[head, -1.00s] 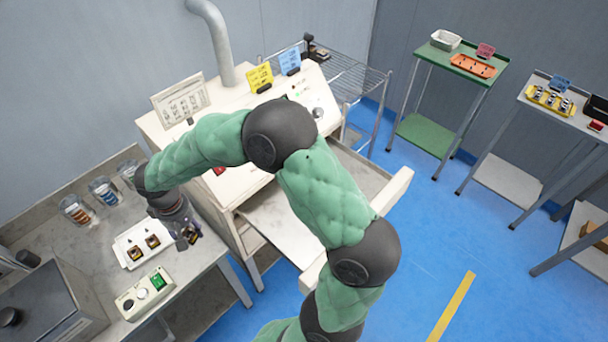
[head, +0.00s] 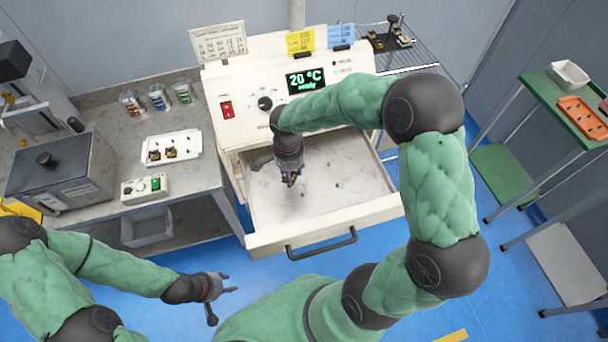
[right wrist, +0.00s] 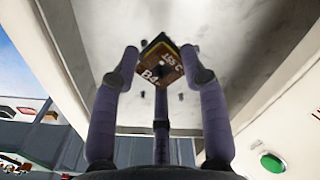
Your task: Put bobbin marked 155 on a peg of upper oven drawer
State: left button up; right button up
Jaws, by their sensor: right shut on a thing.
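The bobbin marked 155 (right wrist: 160,64) shows in the right wrist view with a dark label reading "155 C" and "B4". My right gripper (head: 290,180) is shut on it, with fingers around it in the wrist view (right wrist: 160,80). In the head view this gripper points down over the open upper oven drawer (head: 375,211) and largely hides the bobbin. The drawer is a pale metal tray with several small dark pegs (head: 336,184) on its floor. My left gripper (head: 230,284) is open and empty, in front of the drawer at lower left.
The oven (head: 240,85) reads "20 °C ready". On the left bench, a white tray (head: 190,139) holds two bobbins, beside a small control box (head: 131,191), several jars (head: 158,97) and a grey machine (head: 62,175). A green stand (head: 545,95) is at right.

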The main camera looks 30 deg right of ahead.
aim_at(303, 194)
jog(key=s+m, duration=0.1)
jog(key=m, duration=0.2)
jog(key=s+d+m+p, duration=0.1)
jog(key=m, duration=0.2)
jog(key=s+d+m, duration=0.1)
jog(key=m, duration=0.3)
jog(key=shift+s+d+f+p, duration=0.1)
jog(key=shift+d+f+p, duration=0.1)
jog(key=shift+f+p, duration=0.15)
jog(key=shift+f+b, duration=1.25)
jog(key=shift+f, duration=1.2)
jog(key=shift+f, duration=0.2)
jog(key=shift+f+b, duration=0.3)
jog(key=shift+b, duration=0.25)
jog(key=shift+f+b, duration=0.55)
jog(key=shift+b, duration=0.1)
jog(key=o, duration=1.1)
